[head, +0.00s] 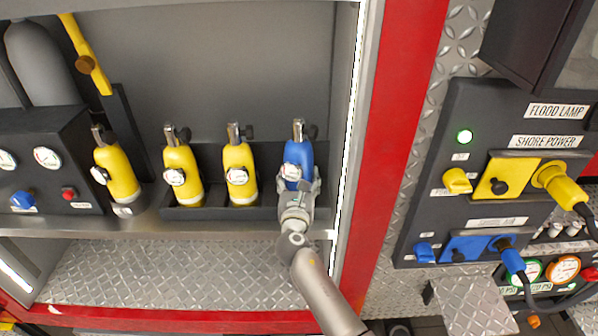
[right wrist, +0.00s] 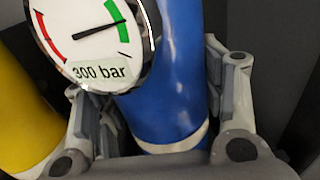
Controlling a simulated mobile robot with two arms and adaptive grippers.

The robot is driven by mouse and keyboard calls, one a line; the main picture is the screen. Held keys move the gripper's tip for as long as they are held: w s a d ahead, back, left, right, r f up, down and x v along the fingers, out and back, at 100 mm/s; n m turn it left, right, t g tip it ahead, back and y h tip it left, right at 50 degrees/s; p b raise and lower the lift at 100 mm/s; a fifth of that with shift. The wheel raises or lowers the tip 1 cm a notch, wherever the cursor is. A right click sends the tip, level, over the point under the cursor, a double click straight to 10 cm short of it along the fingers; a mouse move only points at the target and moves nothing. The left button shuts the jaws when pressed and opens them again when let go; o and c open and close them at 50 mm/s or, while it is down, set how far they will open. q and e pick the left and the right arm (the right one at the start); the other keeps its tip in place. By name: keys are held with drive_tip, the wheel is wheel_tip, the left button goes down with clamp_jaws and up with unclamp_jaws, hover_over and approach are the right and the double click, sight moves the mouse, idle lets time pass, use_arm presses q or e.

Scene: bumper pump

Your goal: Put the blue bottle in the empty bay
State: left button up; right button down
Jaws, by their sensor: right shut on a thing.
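The blue bottle (head: 299,153) is upright at the right end of the dark rack (head: 222,213) on the shelf. Its dial gauge faces me. My right gripper (head: 297,190) is shut on the bottle's lower body. In the right wrist view, the blue bottle (right wrist: 168,85) is between the fingers and its gauge (right wrist: 92,38) reads in the green, labelled 300 bar. The bottle's base is hidden by my gripper, so I cannot tell whether it touches the rack floor. My left gripper is not in view.
Two yellow bottles (head: 182,172) (head: 240,170) stand in the rack to the left. Another yellow bottle (head: 118,172) stands left of the rack by a gauge box (head: 50,165). A red and metal frame (head: 385,150) is close on the right, beside a control panel (head: 500,170).

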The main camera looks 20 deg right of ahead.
drive_tip(key=shift+w, duration=0.1)
idle(0.3)
drive_tip(key=c, duration=0.8)
unclamp_jaws()
drive_tip(key=shift+f, duration=0.35)
drive_tip(key=o, duration=0.5)
drive_tip(key=shift+s+r, duration=0.1)
drive_tip(key=shift+s, duration=0.1)
drive_tip(key=shift+c, duration=0.2)
drive_tip(key=shift+r, duration=0.1)
drive_tip(key=b+v, duration=0.1)
drive_tip(key=v, duration=1.1)
drive_tip(key=shift+b, duration=0.3)
